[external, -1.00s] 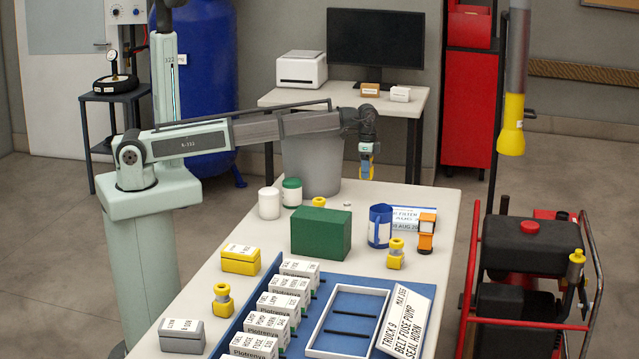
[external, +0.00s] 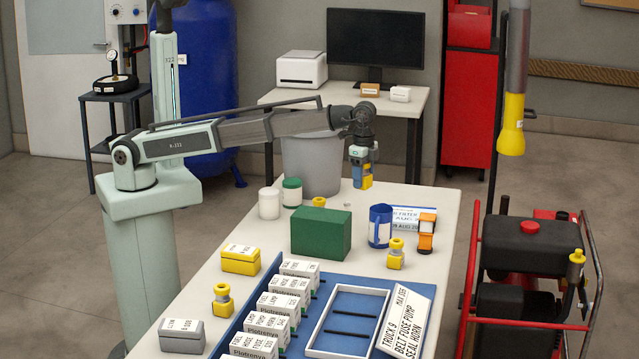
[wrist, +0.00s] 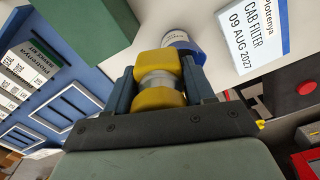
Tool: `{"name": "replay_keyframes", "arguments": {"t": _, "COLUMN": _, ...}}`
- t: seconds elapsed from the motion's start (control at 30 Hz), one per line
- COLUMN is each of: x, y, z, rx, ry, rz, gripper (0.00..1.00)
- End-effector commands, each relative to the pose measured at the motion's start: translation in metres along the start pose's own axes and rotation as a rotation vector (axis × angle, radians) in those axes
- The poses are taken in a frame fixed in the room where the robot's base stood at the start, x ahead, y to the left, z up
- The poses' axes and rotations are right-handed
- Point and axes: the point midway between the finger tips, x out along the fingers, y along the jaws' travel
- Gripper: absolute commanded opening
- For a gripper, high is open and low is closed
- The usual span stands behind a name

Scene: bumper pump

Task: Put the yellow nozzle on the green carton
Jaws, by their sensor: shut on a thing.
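My gripper (external: 361,172) is shut on a yellow nozzle (wrist: 158,82) with a grey middle band, held in the air above the far end of the table. In the wrist view the nozzle sits between the two blue fingers. The green carton (external: 321,233) stands on the table, below and to the left of my gripper in the external view. Its visible top is bare. It also shows at the top left of the wrist view (wrist: 90,25). The held nozzle is apart from the carton.
Other yellow nozzles stand left (external: 222,300), right (external: 396,255) and behind the carton (external: 319,203). A blue cup (external: 381,226) and an orange item (external: 427,233) stand to its right. White jars (external: 269,204) stand behind left; labelled boxes (external: 283,304) line the blue mat in front.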

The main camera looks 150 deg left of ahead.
Motion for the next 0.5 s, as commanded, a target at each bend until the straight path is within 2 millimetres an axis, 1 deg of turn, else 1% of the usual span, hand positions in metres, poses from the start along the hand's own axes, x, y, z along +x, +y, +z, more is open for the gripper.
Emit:
{"name": "replay_keyframes", "arguments": {"t": 0.03, "x": -0.008, "y": 0.021, "z": 0.000, "rx": 0.023, "ry": 0.002, "rz": -0.001, "gripper": 0.08}}
{"name": "replay_keyframes", "arguments": {"t": 0.1, "x": -0.015, "y": 0.042, "z": 0.001, "rx": 0.044, "ry": 0.001, "rz": 0.000, "gripper": 0.08}}
{"name": "replay_keyframes", "arguments": {"t": 0.23, "x": -0.030, "y": 0.079, "z": 0.008, "rx": 0.063, "ry": 0.001, "rz": 0.000, "gripper": 0.08}}
{"name": "replay_keyframes", "arguments": {"t": 0.3, "x": -0.036, "y": 0.096, "z": 0.017, "rx": 0.055, "ry": 0.001, "rz": 0.000, "gripper": 0.08}}
{"name": "replay_keyframes", "arguments": {"t": 0.37, "x": -0.041, "y": 0.106, "z": 0.028, "rx": 0.033, "ry": 0.002, "rz": -0.001, "gripper": 0.08}}
{"name": "replay_keyframes", "arguments": {"t": 0.43, "x": -0.043, "y": 0.108, "z": 0.042, "rx": -0.015, "ry": 0.001, "rz": 0.000, "gripper": 0.08}}
{"name": "replay_keyframes", "arguments": {"t": 0.5, "x": -0.041, "y": 0.111, "z": 0.055, "rx": -0.067, "ry": 0.000, "rz": 0.000, "gripper": 0.08}}
